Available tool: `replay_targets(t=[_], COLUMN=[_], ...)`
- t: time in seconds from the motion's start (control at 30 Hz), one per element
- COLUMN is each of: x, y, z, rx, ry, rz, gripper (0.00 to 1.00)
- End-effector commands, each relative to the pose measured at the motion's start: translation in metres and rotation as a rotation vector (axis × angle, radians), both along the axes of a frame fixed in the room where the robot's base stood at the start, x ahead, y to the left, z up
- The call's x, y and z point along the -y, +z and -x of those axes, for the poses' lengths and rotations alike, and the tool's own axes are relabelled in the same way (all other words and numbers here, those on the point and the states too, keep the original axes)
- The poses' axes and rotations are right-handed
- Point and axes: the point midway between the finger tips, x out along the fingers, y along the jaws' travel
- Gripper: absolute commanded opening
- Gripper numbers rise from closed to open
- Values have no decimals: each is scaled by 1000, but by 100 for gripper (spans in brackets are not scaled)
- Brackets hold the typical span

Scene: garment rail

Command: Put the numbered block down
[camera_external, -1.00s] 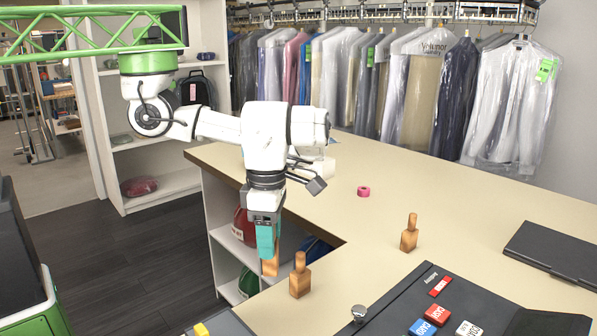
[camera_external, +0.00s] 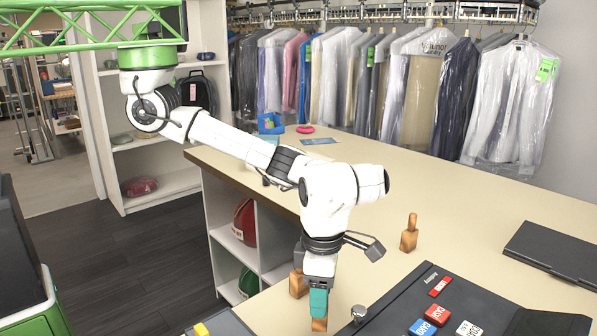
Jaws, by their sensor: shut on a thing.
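My gripper (camera_external: 319,302) points down with teal fingertips over the front part of the counter. It is shut on a wooden block (camera_external: 319,325), whose lower part shows below the fingertips. I cannot read a number on it, nor tell whether it touches the counter. A second wooden block with a knobbed handle (camera_external: 297,284) stands just behind and left of my gripper, partly hidden by it. A third such block (camera_external: 409,236) stands upright farther back to the right.
The beige counter (camera_external: 475,215) is clear around the third block. A silver knob (camera_external: 358,314) is close right of my gripper, beside a dark panel (camera_external: 400,305) with coloured keys. A closed black folder-like object (camera_external: 555,255) lies right. Bagged garments hang behind.

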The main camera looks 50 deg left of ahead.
Motion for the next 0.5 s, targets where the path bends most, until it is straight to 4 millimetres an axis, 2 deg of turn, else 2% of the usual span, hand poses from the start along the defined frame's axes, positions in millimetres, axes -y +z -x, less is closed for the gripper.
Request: replay_targets(t=[0.27,0.5], x=[10,11], y=[-16,-44], z=[-8,-8], rx=[0,-1], ry=[1,0], rz=[-1,-1], gripper=[9,9])
